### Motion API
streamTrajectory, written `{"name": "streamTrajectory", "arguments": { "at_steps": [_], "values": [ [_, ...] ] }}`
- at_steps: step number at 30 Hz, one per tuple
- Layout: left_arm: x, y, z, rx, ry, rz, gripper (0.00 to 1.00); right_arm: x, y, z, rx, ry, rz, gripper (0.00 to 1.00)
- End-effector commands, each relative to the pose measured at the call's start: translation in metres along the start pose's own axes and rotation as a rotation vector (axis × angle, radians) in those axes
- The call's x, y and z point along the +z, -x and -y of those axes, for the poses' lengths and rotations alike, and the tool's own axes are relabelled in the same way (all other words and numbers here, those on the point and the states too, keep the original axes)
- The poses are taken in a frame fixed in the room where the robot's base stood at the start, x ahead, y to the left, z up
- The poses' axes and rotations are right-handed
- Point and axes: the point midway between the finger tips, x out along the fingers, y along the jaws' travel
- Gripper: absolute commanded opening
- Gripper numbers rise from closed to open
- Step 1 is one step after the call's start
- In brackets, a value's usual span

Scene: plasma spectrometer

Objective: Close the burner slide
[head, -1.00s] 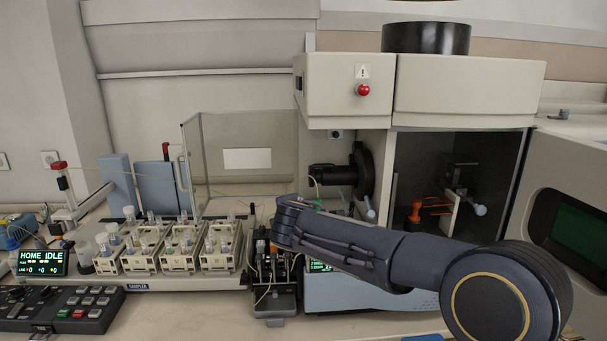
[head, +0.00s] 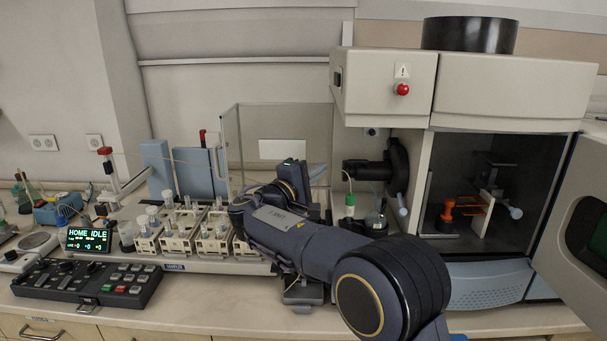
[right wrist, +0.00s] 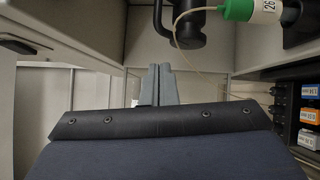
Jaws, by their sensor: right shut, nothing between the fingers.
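The open instrument chamber (head: 480,240) on the right holds an orange clamp-like part (head: 447,210) and a pale-tipped lever (head: 515,212). A second pale-tipped lever (head: 402,211) hangs by a black round fitting (head: 397,170) left of the chamber. I cannot tell for sure which part is the burner slide. My right gripper (head: 318,172) is left of the black fitting and apart from it. In the right wrist view its grey fingers (right wrist: 160,82) are together and empty. A black cylinder (right wrist: 187,30) is in front of them. My left gripper is not in view.
A green-capped bottle-like part (head: 350,200) with a thin tube stands right of my gripper. Sample racks (head: 180,235) and a clear panel (head: 280,125) are to the left. The chamber door (head: 575,235) stands open at the right.

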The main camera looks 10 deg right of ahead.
Motion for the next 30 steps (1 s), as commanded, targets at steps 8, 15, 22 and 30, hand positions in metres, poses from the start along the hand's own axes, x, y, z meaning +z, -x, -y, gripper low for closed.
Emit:
{"name": "streamTrajectory", "arguments": {
  "at_steps": [8,15,22,30],
  "values": [
    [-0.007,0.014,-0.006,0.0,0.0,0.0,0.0,0.022,-0.035,-0.002,-0.001,0.002,0.0,0.0],
    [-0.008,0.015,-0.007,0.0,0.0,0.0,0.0,0.029,-0.041,0.0,-0.001,0.001,-0.001,0.0],
    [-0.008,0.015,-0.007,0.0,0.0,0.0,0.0,0.028,-0.041,0.0,-0.001,0.001,-0.001,0.0],
    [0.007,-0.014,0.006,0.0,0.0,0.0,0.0,0.056,-0.061,0.012,0.0,-0.003,0.003,0.0]
  ]
}}
